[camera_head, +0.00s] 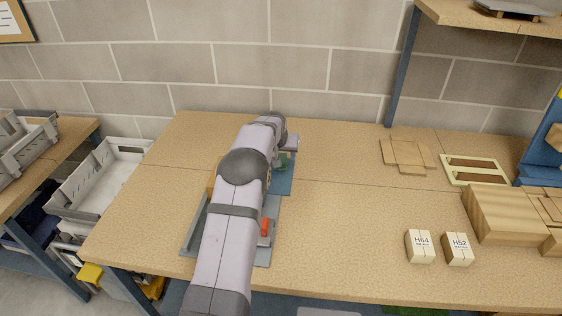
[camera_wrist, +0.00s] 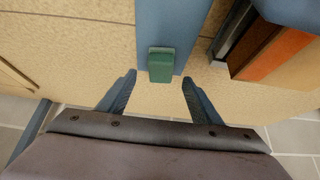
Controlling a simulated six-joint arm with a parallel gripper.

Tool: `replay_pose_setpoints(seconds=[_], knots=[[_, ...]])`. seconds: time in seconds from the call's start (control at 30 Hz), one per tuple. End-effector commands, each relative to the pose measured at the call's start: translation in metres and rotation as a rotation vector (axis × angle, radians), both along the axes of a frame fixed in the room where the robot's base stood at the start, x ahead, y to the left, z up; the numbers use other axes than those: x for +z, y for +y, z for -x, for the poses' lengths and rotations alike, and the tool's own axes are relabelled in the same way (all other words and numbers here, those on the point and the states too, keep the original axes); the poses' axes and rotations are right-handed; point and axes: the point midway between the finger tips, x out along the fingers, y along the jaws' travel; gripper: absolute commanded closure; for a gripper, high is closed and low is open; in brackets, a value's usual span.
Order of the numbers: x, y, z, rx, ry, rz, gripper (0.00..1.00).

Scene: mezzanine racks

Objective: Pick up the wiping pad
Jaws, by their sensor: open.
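The wiping pad appears to be the small green block (camera_wrist: 161,64), lying on a blue strip (camera_wrist: 172,22) in the wrist view. My gripper (camera_wrist: 157,88) is open, with one blue-grey finger on each side of the view and nothing between them. The green block sits just beyond the fingertips, roughly centred between them. I cannot tell the height gap between them. In the head view my arm covers most of this spot; only a bit of green (camera_head: 284,160) and part of the blue strip (camera_head: 284,186) show beside it.
A dark-edged holder with an orange-brown piece (camera_wrist: 272,52) stands close to the right in the wrist view. In the head view, two labelled boxes (camera_head: 420,247) (camera_head: 459,249), flat wooden pieces (camera_head: 407,156) and a framed tray (camera_head: 474,161) lie right. The table's middle is clear.

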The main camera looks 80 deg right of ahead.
Motion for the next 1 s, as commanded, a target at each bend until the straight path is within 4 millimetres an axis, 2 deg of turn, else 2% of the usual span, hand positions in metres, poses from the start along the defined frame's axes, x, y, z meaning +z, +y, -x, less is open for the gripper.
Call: replay_pose_setpoints(seconds=[0.5,0.9,0.93,1.0], knots=[[-0.036,-0.022,-0.002,0.001,0.001,-0.001,0.41],[-0.041,-0.025,-0.002,0.0,0.0,0.0,0.41],[-0.041,-0.025,-0.002,0.0,0.0,0.0,0.43],[-0.041,-0.025,-0.002,0.0,0.0,0.0,0.6]])
